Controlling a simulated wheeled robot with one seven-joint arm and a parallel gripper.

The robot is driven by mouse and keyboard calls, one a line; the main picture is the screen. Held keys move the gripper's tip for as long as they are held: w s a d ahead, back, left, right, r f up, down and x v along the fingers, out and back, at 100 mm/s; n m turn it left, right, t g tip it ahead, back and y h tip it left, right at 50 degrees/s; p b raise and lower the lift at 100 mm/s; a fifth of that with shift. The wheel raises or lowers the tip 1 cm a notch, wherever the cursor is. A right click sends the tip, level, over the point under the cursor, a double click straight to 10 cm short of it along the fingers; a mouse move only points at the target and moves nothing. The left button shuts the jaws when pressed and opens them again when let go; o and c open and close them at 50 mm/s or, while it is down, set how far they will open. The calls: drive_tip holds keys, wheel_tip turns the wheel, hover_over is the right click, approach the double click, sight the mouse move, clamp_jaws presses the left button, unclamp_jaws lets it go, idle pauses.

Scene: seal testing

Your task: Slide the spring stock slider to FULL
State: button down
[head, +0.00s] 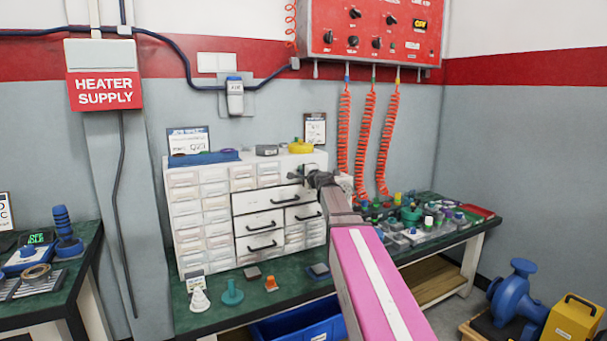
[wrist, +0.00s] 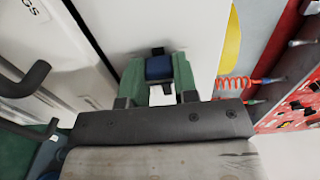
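The spring stock slider shows in the wrist view as a dark blue knob (wrist: 160,68) on a white surface, with a short black piece just above it. My gripper (wrist: 159,76) has its two green fingers on either side of the knob, and they appear to touch it. In the head view my gripper (head: 311,177) is at the upper right of the white drawer cabinet (head: 240,170). My arm hides the slider there. No FULL mark is readable in either view.
Large white drawers with dark handles (head: 263,226) are just left of my gripper. A yellow object (head: 300,146) stands on the cabinet top. Coiled red hoses (head: 367,130) hang to the right, above a bench crowded with small parts.

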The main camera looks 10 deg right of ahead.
drive_tip(key=shift+w+d, duration=0.3)
drive_tip(key=shift+d, duration=0.55)
drive_tip(key=shift+w+d, duration=0.25)
drive_tip(key=shift+d, duration=0.65)
drive_tip(key=shift+w+d, duration=0.3)
drive_tip(key=shift+d, duration=0.55)
drive_tip(key=c, duration=0.9)
unclamp_jaws()
drive_tip(key=shift+d, duration=0.1)
drive_tip(key=v, duration=1)
drive_tip(key=shift+s, duration=0.4)
